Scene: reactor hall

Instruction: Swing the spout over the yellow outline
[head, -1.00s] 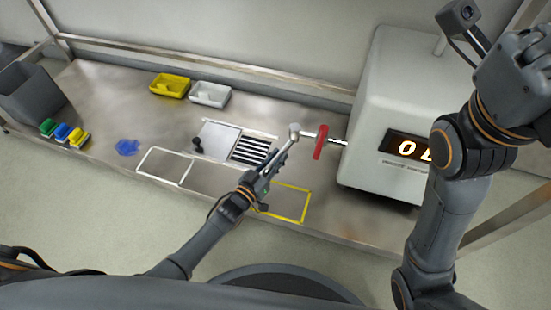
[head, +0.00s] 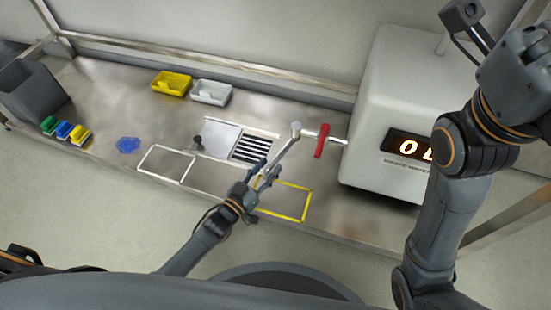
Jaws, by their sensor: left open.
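The metal spout (head: 283,147) comes from the grey machine through a joint beside a red lever (head: 321,141). It slants down and left in the head view, its lower end close to my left gripper. The yellow outline (head: 304,205) is on the bench below and right of that end; its left part is partly behind the gripper. My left gripper (head: 262,175) is open, with its fingers around or beside the spout's lower end; I cannot tell whether they touch it. My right gripper (head: 518,62) is at the upper right, its fingers not clear.
The machine (head: 385,75) with a lit display stands at the right. A grate (head: 251,148) and white outlines (head: 166,163) lie left of the spout. A yellow tray (head: 171,84), a white tray (head: 211,92) and a blue item (head: 128,145) stand farther left. A rail runs behind.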

